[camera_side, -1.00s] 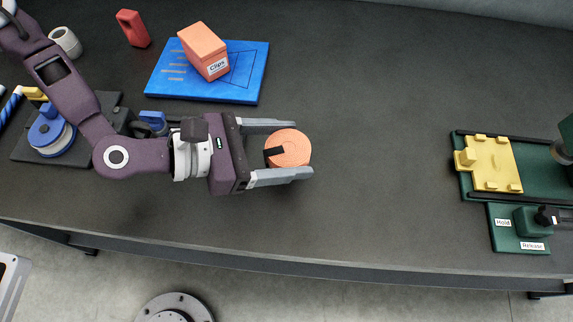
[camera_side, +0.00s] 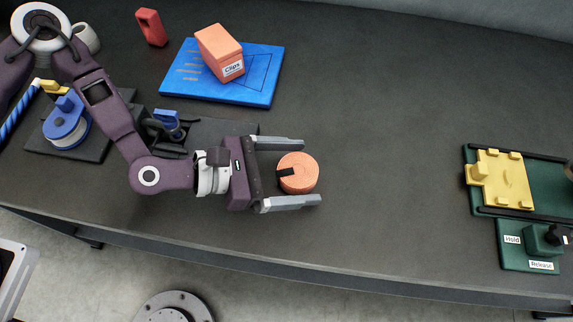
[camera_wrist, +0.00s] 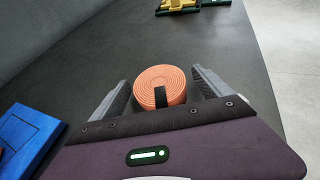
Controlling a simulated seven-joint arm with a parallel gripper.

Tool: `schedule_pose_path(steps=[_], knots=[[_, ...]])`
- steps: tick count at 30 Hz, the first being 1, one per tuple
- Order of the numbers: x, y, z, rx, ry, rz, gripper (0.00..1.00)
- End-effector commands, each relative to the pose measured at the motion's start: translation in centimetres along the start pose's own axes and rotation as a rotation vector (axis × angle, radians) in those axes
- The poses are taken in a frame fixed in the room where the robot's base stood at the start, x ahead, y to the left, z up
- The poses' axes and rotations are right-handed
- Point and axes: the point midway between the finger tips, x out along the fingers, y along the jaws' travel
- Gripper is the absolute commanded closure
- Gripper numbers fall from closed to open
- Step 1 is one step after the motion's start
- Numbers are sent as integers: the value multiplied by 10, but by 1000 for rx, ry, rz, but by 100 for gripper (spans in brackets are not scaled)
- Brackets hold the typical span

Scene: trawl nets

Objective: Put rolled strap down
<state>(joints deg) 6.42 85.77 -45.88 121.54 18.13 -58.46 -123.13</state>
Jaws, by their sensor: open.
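The rolled strap (camera_side: 299,174) is an orange coil with a black band on its side, lying flat on the dark table. My gripper (camera_side: 308,172) is open, with one grey finger on each side of the strap. In the side view there is a gap between the strap and each finger. The wrist view shows the strap (camera_wrist: 160,83) ahead of the palm, between the spread fingers, its black tab facing the palm.
A blue board (camera_side: 190,82) with an orange Clips box (camera_side: 221,54) lies behind. A red object (camera_side: 151,27) and a blue-and-white reel (camera_side: 66,128) are at left. A green fixture with a yellow plate (camera_side: 503,180) stands at right. The table between is clear.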

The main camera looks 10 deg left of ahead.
Motion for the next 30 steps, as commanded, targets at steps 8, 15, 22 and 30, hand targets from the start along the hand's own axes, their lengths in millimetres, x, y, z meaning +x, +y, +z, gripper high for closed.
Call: schedule_pose_path(steps=[8, 15, 22, 30], knots=[[-17, 1, 0, -1, 0, 0, 11], [-80, 0, 0, -4, 1, 0, 11], [-114, -1, 0, 10, 1, -1, 11], [-120, 0, 0, 0, -1, -1, 11]])
